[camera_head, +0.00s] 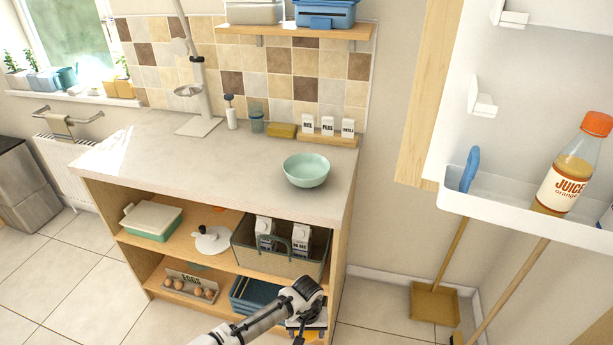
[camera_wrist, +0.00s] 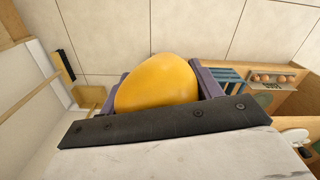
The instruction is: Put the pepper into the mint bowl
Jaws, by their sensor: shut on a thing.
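The mint bowl (camera_head: 307,172) stands upright on the countertop, near its right front edge, and looks empty. My gripper (camera_head: 305,328) is low in front of the cabinet, below the countertop and in front of the lower shelf. In the wrist view, my gripper (camera_wrist: 165,78) is shut on a smooth yellow-orange pepper (camera_wrist: 157,84), with one finger on each side of it. In the head view only a small yellow part of the pepper (camera_head: 303,336) shows at the bottom edge. My wrist hides most of it there.
A grey caddy with cartons (camera_head: 268,262) is on the upper shelf, above my gripper. Blue trays (camera_head: 252,293) and an egg box (camera_head: 190,286) are on the lower shelf. The countertop (camera_head: 240,165) around the bowl is clear. An open white door bin with juice stands right.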

